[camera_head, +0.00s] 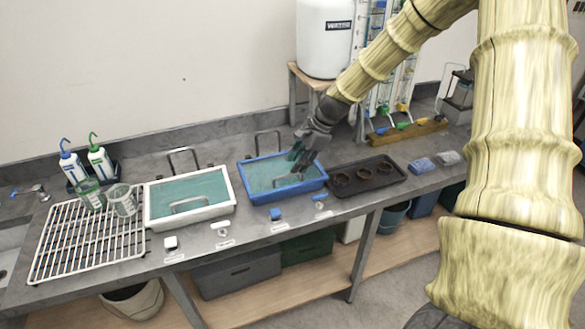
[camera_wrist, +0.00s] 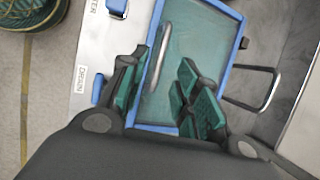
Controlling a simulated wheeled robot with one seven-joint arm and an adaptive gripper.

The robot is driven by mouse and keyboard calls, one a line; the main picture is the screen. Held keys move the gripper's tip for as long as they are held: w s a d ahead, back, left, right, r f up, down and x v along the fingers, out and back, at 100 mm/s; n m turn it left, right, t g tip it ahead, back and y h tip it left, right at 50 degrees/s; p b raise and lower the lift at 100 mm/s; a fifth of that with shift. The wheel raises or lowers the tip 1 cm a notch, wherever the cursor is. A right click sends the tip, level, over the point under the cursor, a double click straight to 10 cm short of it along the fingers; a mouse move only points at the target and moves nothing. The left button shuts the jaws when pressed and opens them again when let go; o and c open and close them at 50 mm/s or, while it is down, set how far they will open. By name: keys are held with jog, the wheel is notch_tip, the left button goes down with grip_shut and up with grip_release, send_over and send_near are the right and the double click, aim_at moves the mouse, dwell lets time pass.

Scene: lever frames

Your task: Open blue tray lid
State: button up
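The blue tray (camera_head: 301,192) stands on the grey bench, with a teal see-through lid (camera_head: 262,172) over it. The lid carries a slim metal handle (camera_head: 287,181). My gripper (camera_head: 297,160) is over the tray, pointing down, and hides part of the lid. In the wrist view my gripper (camera_wrist: 164,66) has its two green-padded fingers spread, one either side of the lid handle (camera_wrist: 161,56). The blue rim (camera_wrist: 234,55) and lid (camera_wrist: 205,32) show around the fingers. I cannot tell whether a finger touches the handle.
A white-rimmed tray (camera_head: 157,223) stands to the left, and a dark tray (camera_head: 348,187) with round items to the right. A metal loop (camera_head: 268,132) rises behind the blue tray. A white rack (camera_head: 85,250) lies far left.

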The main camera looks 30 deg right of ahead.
aim_at(293, 175)
jog(key=shift+p+x, duration=0.45)
jog(key=shift+x, duration=1.7)
grip_shut()
